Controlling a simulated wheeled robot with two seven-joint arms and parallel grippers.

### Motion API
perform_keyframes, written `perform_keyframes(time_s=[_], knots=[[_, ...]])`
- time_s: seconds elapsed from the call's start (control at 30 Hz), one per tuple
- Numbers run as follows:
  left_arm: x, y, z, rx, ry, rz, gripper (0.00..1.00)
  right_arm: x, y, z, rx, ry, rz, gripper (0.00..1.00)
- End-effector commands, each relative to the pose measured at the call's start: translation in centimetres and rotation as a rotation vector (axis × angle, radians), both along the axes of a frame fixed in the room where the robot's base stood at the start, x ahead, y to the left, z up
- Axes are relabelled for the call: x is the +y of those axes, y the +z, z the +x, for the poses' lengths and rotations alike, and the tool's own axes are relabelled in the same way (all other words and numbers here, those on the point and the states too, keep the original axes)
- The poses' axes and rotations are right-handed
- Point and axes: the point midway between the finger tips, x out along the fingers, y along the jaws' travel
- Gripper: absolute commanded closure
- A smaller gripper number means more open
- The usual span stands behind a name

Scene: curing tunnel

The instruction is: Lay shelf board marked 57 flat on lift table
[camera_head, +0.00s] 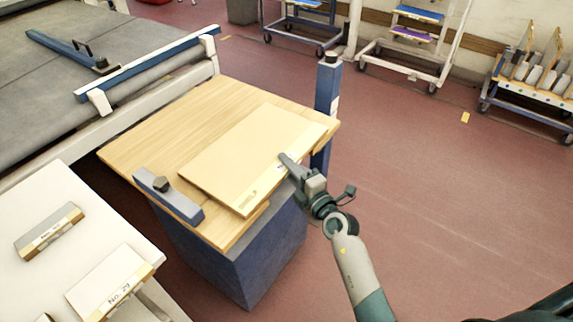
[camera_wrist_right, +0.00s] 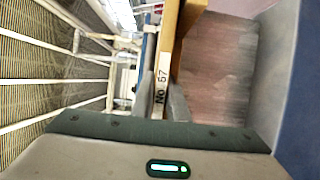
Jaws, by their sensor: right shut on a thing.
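The shelf board (camera_head: 250,155) is a pale, flat wooden panel. It lies level over the wooden top of the lift table (camera_head: 150,135), which has a blue base. I cannot tell whether the board's whole underside touches the top. My right gripper (camera_head: 292,168) is shut on the board's near right edge. In the right wrist view, the board's edge (camera_wrist_right: 172,40) stands between the fingers (camera_wrist_right: 162,100), and its label reads "No 57". My left gripper is not in view.
A blue stop block (camera_head: 168,194) sits on the table's front left corner, and a blue post (camera_head: 327,95) stands at its right. A white table (camera_head: 20,200) with labelled pieces is at lower left. A conveyor (camera_head: 60,90) is behind.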

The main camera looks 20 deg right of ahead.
Motion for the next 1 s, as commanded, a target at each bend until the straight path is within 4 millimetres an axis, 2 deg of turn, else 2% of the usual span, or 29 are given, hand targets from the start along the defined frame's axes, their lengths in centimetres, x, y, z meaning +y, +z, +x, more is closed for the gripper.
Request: perform_keyframes(time_s=[0.63,0.67,0.73,0.77,1.0], knots=[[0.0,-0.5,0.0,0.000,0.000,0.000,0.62,0.0,-0.7,0.1,-0.004,-0.001,0.003,1.00],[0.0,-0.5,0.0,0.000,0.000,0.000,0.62,0.0,-0.7,0.1,-0.004,-0.001,0.003,0.84],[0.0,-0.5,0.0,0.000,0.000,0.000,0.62,0.0,-0.7,0.1,-0.005,-0.001,0.002,0.67],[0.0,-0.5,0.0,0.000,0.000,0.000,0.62,0.0,-0.8,0.0,-0.004,-0.001,0.002,0.64],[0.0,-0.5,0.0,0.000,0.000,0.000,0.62,0.0,-1.2,-0.1,0.004,0.001,-0.002,0.64]])
